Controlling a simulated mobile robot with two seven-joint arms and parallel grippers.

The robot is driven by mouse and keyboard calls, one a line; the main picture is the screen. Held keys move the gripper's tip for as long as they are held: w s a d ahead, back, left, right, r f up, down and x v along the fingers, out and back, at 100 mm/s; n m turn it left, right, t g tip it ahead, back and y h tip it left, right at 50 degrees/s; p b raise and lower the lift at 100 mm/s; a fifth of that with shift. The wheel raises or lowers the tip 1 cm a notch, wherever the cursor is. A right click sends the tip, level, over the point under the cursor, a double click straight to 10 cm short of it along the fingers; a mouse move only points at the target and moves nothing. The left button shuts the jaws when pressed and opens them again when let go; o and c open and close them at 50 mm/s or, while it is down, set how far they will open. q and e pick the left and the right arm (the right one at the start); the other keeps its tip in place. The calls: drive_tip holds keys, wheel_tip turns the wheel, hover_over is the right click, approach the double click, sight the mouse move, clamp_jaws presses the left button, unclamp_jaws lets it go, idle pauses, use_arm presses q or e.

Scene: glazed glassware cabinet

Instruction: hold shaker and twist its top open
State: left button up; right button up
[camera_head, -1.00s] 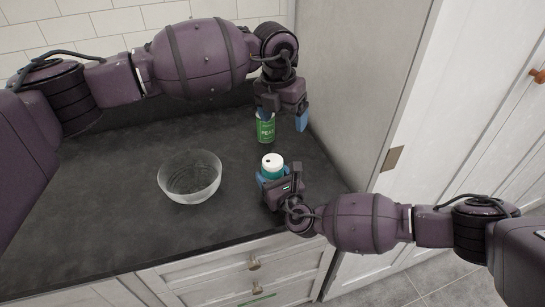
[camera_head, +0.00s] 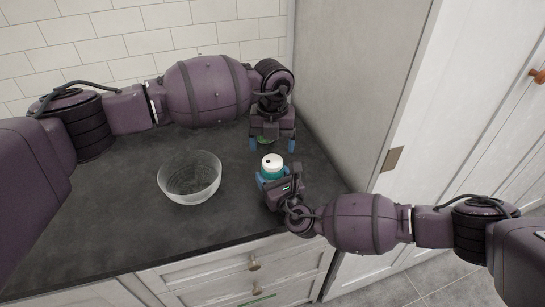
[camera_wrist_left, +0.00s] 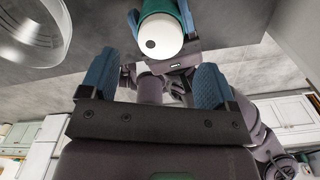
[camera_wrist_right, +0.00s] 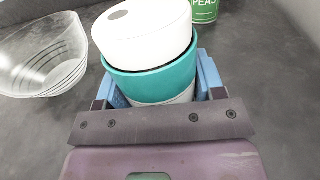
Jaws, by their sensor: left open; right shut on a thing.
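The shaker (camera_head: 271,172) has a teal body and a white top (camera_head: 272,160) with a dark spot. It stands near the counter's front right. My right gripper (camera_head: 270,180) is shut on its body, and the blue fingers flank the teal part in the right wrist view (camera_wrist_right: 155,80). The white top is on the body and looks slightly tilted there. My left gripper (camera_head: 272,146) is open and empty, behind and above the shaker, fingers pointing down. In the left wrist view the white top (camera_wrist_left: 163,36) shows beyond the open fingers, apart from them.
A glass bowl (camera_head: 189,180) stands left of the shaker. A green can labelled PEAS (camera_wrist_right: 205,8) stands behind it, mostly hidden by my left gripper in the head view. A cabinet side panel (camera_head: 355,90) bounds the counter on the right. The counter's left (camera_head: 110,220) is clear.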

sight(272, 160)
use_arm(q)
drive_tip(key=shift+f, duration=2.5)
drive_tip(key=shift+c, duration=0.3)
drive_tip(key=c, duration=0.9)
